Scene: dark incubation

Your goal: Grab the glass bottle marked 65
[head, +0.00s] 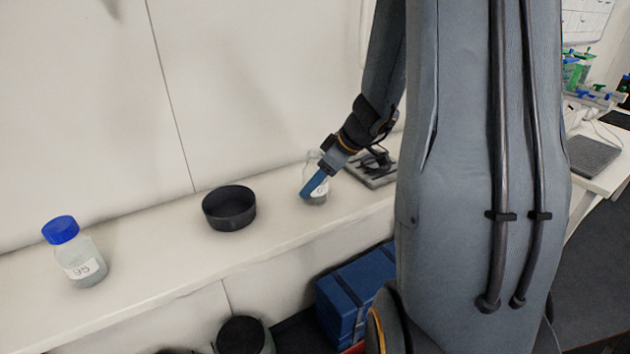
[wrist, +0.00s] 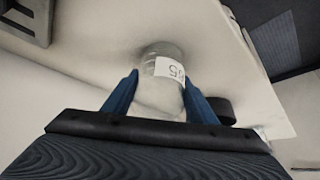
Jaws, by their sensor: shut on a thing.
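A clear glass bottle (head: 318,197) stands at the right part of the white shelf, partly hidden behind my gripper (head: 309,190). In the wrist view the bottle (wrist: 160,98) sits between the two blue fingers of my gripper (wrist: 160,77), one on each side. The gripper is shut on it. Its white label shows turned digits that look like 65, but they are not fully clear. The bottle's lower end appears to be at or near the shelf; I cannot tell if it touches. A second glass bottle (head: 82,262) with a blue cap stands far left, its label reading about 95.
A black round bowl (head: 229,212) stands on the shelf (head: 150,245) between the two bottles. A grey tray-like device (head: 375,170) lies just right of the held bottle. A wall rises behind the shelf. A blue box (head: 355,290) is below the shelf.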

